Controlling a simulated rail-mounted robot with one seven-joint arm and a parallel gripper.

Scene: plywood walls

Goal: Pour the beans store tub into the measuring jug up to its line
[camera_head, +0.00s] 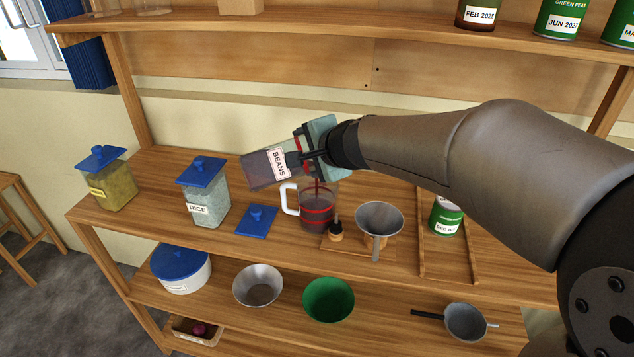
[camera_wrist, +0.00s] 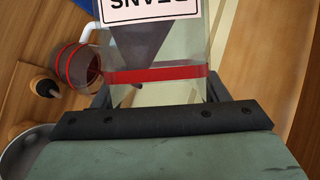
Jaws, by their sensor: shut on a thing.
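My gripper (camera_head: 308,146) is shut on the clear beans tub (camera_head: 258,171), which is labelled BEANS and tipped well over on its side. The tub also shows in the wrist view (camera_wrist: 190,45), with dark beans inside and a red band across it. The clear measuring jug (camera_head: 317,222) stands upright below, with red lines and a white handle at its left. Dark contents show in it, and a thin dark stream appears above it below the gripper. The exact fill against the line is unclear. The jug also shows in the wrist view (camera_wrist: 80,66).
A blue lid (camera_head: 256,221) lies left of the jug, beside the rice tub (camera_head: 205,195). A yellow-filled tub (camera_head: 108,183) stands farther left. A metal funnel (camera_head: 379,218) in a stand and a green can (camera_head: 445,215) are right of the jug. A shelf (camera_head: 330,32) runs above.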

